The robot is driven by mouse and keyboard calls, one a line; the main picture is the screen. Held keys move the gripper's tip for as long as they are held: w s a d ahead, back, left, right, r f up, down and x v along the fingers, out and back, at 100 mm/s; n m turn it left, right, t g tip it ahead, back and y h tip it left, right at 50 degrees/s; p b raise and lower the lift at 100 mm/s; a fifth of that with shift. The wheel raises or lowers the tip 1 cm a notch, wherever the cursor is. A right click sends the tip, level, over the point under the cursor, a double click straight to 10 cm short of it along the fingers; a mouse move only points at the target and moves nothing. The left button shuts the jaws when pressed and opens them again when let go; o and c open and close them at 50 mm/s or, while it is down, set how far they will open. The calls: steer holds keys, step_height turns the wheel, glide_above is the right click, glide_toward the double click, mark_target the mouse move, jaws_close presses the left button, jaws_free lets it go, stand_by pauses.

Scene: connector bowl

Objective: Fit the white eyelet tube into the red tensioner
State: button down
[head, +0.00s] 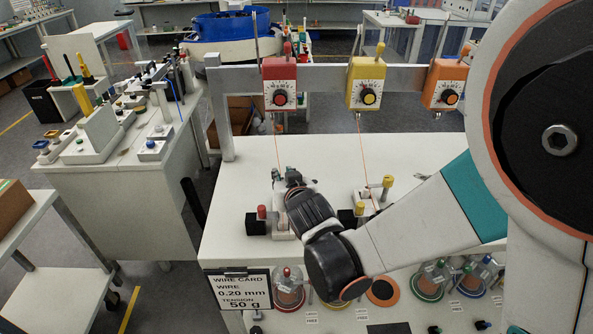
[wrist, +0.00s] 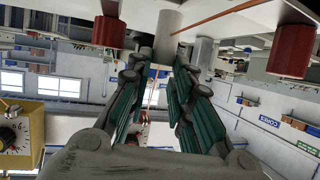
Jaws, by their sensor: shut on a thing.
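The red tensioner (head: 280,82) is a box with a dial, mounted at the left of the grey rail. A thin reddish wire runs down from it towards my gripper (head: 290,180), which is low over the white bench. In the head view my wrist hides most of what lies at its tips. In the wrist view my gripper (wrist: 162,62) has its two teal-padded fingers pointing up the picture, shut on a pale tube (wrist: 169,32) that looks like the white eyelet tube.
A yellow tensioner (head: 364,82) and an orange one (head: 446,84) hang further right. A red-topped post (head: 262,213) on a small fixture stands just left of my gripper; a yellow-topped post (head: 360,209) stands to its right. The bench (head: 240,170) behind is largely clear.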

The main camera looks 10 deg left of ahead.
steer(key=shift+f+b, duration=1.2)
steer(key=shift+f, duration=0.85)
steer(key=c, duration=1.7)
jaws_free()
